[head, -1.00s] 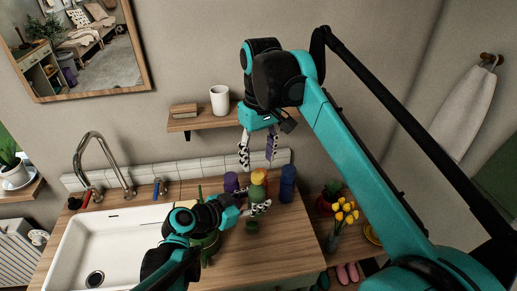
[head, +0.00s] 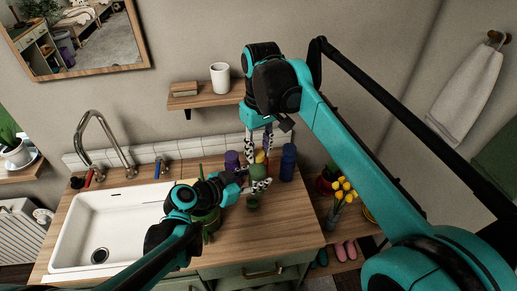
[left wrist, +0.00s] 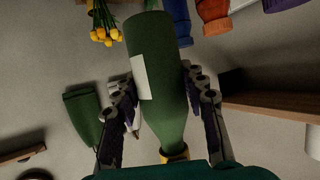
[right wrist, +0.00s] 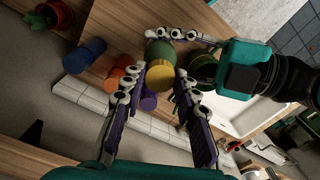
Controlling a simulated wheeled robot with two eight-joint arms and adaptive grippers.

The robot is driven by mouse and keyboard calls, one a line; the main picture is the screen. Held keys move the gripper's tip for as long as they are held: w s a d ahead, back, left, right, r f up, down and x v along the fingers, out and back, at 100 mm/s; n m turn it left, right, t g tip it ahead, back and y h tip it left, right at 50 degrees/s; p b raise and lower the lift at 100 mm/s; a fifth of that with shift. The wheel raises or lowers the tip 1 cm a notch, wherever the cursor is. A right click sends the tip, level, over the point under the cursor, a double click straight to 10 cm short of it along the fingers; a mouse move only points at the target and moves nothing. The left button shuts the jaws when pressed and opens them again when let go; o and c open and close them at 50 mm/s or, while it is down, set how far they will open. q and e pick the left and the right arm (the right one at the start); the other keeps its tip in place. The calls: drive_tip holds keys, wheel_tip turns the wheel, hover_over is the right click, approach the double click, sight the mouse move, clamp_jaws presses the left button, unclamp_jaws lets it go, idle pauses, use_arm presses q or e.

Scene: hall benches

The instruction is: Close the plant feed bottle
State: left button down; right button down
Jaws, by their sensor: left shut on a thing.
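The plant feed bottle is green with a white label, seen upside down in the left wrist view (left wrist: 158,70), and a yellow cap shows at its narrow end (left wrist: 176,154). My left gripper (head: 250,178) is shut on the bottle's side above the wooden counter. My right gripper (head: 258,162) points down from above, with its fingers apart on both sides of the yellow cap (right wrist: 161,75). The right wrist view shows a gap between fingers and cap. I cannot tell how firmly the cap is seated.
A blue bottle (head: 288,162) stands right of the bottle; orange (right wrist: 119,80) and purple (right wrist: 149,99) ones stand close behind. The white sink (head: 105,225) is left. The wall shelf (head: 205,99) is above. The counter's right front is clear.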

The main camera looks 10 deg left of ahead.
drive_tip(key=c, duration=1.1)
unclamp_jaws()
drive_tip(key=shift+r, duration=0.1)
wheel_tip(320, 180, up, 12)
drive_tip(key=shift+d, duration=0.15)
